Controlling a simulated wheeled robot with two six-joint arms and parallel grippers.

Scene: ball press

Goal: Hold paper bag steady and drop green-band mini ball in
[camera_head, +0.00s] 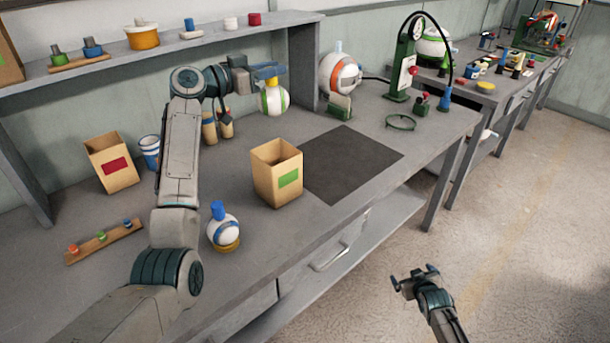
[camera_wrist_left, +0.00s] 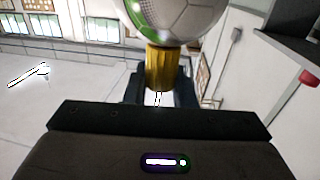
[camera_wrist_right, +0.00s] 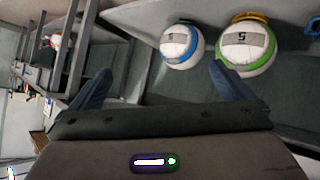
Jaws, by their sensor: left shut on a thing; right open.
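My left gripper (camera_head: 264,72) is shut on the yellow knob of the green-band mini ball (camera_head: 273,100). The white ball hangs below the fingers, in the air; in the left wrist view the knob sits between the fingers and part of the ball (camera_wrist_left: 172,14) shows. The open brown paper bag (camera_head: 264,178) with a green label stands upright on the bench, lower in the head view than the ball. Whether the ball is directly over its mouth, I cannot tell. My right gripper (camera_head: 415,275) is open and empty, off the bench's front side, apart from the bag.
A red-label bag (camera_head: 112,165) and a blue-striped cup (camera_head: 149,150) stand at the left. A blue-band ball (camera_head: 222,233) sits in front of my left arm. A dark mat (camera_head: 352,162) lies right of the green-label bag. A shelf (camera_head: 190,52) runs along the back.

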